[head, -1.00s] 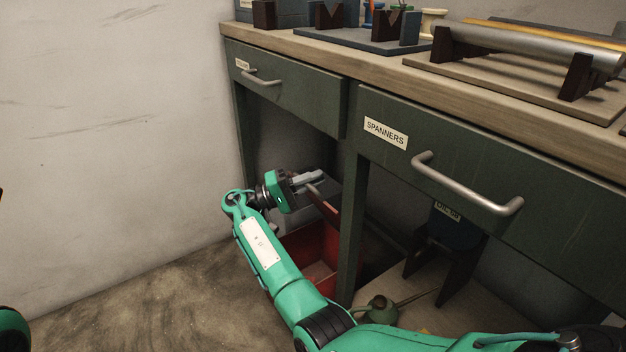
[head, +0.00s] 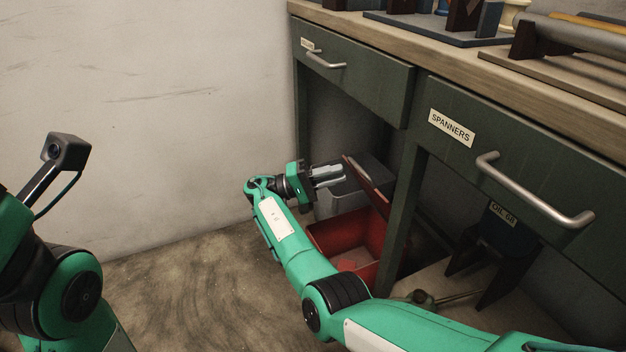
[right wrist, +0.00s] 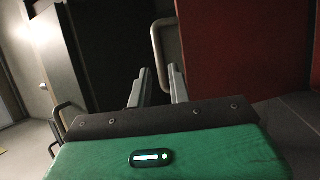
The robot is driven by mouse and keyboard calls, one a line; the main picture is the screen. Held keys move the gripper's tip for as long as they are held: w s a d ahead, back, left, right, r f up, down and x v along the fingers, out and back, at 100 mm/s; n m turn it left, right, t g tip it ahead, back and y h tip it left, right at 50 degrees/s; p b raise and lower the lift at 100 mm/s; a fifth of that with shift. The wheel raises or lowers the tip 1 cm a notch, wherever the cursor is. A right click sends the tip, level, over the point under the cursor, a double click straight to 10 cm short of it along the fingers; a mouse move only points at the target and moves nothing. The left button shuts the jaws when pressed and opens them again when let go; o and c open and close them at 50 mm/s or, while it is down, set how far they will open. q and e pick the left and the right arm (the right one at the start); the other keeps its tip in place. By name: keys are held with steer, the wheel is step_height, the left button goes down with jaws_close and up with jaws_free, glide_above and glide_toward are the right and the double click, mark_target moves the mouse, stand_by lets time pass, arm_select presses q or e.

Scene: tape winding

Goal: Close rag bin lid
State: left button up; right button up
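The red rag bin (head: 375,232) stands on the floor under the bench, with its inside showing. Its dark red lid (head: 369,187) is raised and tilted over the bin. In the right wrist view the lid (right wrist: 235,45) is a broad red panel with a grey loop handle (right wrist: 157,45) at its left edge. My right gripper (head: 340,174) is just left of the lid's upper edge. Its fingers (right wrist: 158,88) are apart, close to the handle; I cannot tell whether they touch it. My left arm shows at the left of the head view, its gripper out of view.
A bench post (head: 399,225) stands right of the bin. Drawers with metal handles (head: 535,190) hang above. An oil can (head: 422,298) sits on the lower shelf. The floor (head: 190,290) left of the bin is clear.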

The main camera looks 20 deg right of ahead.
steer(key=b+v, duration=0.4)
steer(key=v, duration=0.1)
steer(key=shift+a+b, duration=0.15)
steer(key=shift+b, duration=0.25)
